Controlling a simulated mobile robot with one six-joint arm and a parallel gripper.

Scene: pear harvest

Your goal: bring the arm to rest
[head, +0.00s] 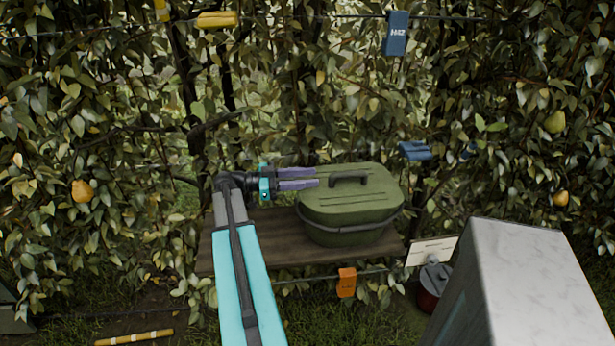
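My arm reaches up from the bottom of the head view, with a teal link and a dark wrist. My gripper (298,179) points to the right, its two purple-grey fingers apart with a gap between them and nothing seen in it. The fingertips show just left of the black handle on the lid of a green lidded box (350,208). They overlap the lid's left edge in the picture; I cannot tell whether they touch it. The box stands closed on a brown wooden shelf (232,249).
Leafy trellis fills the back, with pears such as a yellow one (82,191) at left and a green one (555,122) at right. A blue tag (396,34) hangs above, an orange tag (346,282) below. A pale-topped grey block (535,275) stands at lower right.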

